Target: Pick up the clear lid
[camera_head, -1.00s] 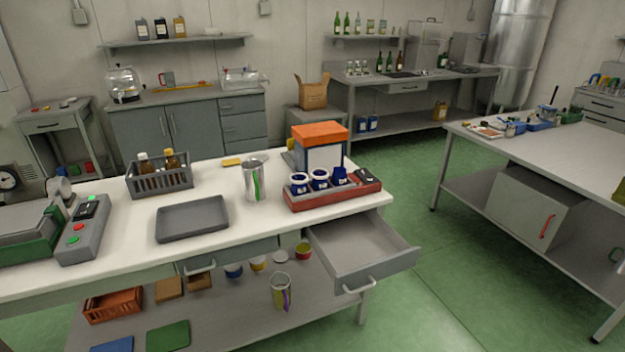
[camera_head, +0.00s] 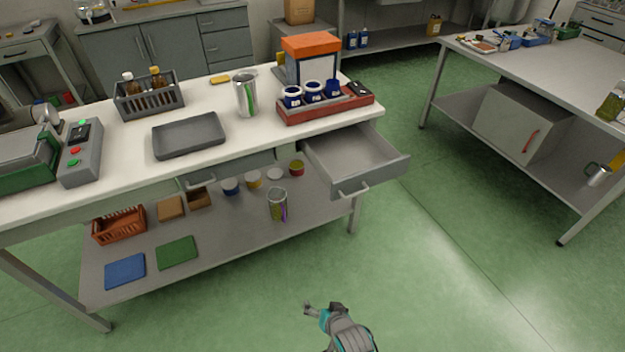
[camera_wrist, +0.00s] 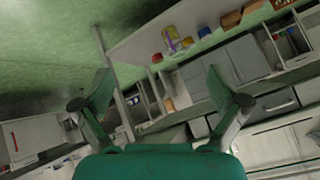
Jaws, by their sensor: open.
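No clear lid can be made out for certain. A pale, flat round thing (camera_head: 275,174) lies on the lower shelf of the white-topped table, between a yellow-and-white tub (camera_head: 253,179) and a red-and-yellow tub (camera_head: 296,168); it is too small to tell whether it is a lid. My gripper (camera_head: 312,308) is low in the head view, over the green floor in front of the table, apart from the shelf. In the wrist view my gripper (camera_wrist: 168,88) has its two fingers spread wide with nothing between them. That view is tilted and shows the shelf things beyond.
An open, empty drawer (camera_head: 358,160) juts from the table's right end above the shelf. Floor between this table and the right table (camera_head: 540,70) is clear.

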